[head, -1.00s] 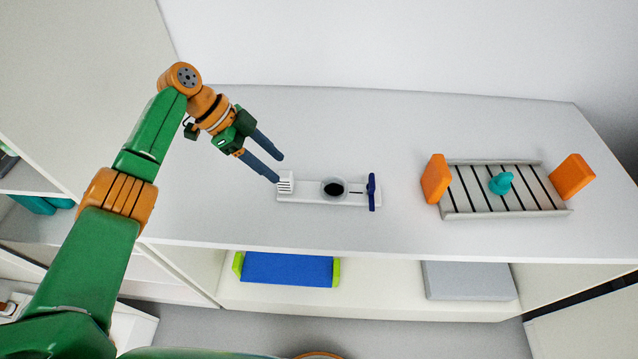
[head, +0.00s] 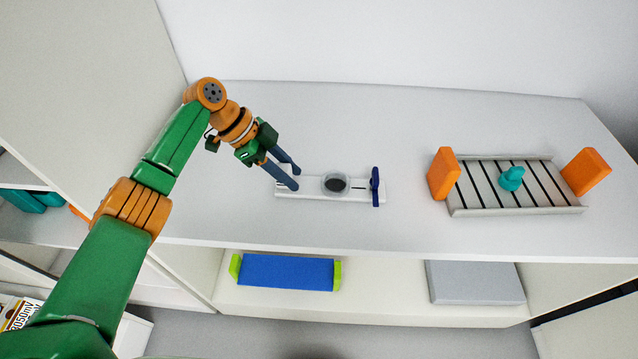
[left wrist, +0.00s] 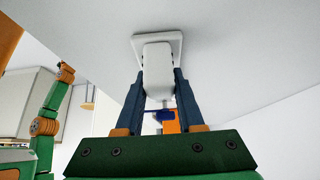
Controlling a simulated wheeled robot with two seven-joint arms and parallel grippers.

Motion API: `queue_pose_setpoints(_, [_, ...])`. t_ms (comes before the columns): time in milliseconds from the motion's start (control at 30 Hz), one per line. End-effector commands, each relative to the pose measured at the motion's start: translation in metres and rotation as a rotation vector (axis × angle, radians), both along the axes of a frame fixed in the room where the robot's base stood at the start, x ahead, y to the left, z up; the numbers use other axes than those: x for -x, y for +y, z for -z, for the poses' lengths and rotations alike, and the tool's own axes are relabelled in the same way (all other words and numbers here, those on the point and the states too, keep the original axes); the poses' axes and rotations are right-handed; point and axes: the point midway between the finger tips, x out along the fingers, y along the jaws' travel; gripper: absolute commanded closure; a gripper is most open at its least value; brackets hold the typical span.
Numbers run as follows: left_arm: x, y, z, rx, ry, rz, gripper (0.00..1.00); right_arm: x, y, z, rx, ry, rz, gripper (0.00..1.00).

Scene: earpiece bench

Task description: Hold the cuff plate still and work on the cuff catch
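The cuff plate (head: 315,196) is a narrow white strip lying flat on the bench, with a round cup-like ring with a dark centre (head: 336,184) at its middle. A dark blue upright bar (head: 375,187), perhaps the cuff catch, stands at its right end; it also shows in the left wrist view (left wrist: 165,115). My left gripper (head: 296,178) is at the plate's left end. In the left wrist view its fingers (left wrist: 160,82) lie against both sides of a white block (left wrist: 158,68), the plate's end grip. The fingers mostly hide this grip in the head view. My right gripper is out of view.
To the right is a grey slatted rack (head: 480,212) with orange end blocks (head: 586,171) and a teal knob (head: 511,178). Below the bench top, a shelf holds a blue tray (head: 287,272) and a grey slab (head: 475,282). The bench around the plate is clear.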

Motion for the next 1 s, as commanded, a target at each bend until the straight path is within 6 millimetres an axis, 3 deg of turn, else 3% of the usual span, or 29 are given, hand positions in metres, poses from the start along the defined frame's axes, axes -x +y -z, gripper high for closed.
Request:
queue_pose_setpoints(100, [0.0000,0.0001,0.0000,0.000,0.000,0.000,1.00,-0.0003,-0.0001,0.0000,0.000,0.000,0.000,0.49])
queue_pose_setpoints(133, [0.0000,0.0001,0.0000,0.000,0.000,0.000,0.71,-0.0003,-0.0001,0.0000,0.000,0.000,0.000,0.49])
queue_pose_setpoints(233, [0.0000,0.0001,-0.0001,0.000,0.000,0.000,0.98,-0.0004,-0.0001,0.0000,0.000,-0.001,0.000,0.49])
queue_pose_setpoints(267, [0.0000,0.0001,-0.0001,0.000,0.000,0.000,1.00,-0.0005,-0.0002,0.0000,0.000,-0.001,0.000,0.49])
queue_pose_setpoints(1000, [0.0003,0.0001,0.0023,-0.001,0.001,0.000,1.00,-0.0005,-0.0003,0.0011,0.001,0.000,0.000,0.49])
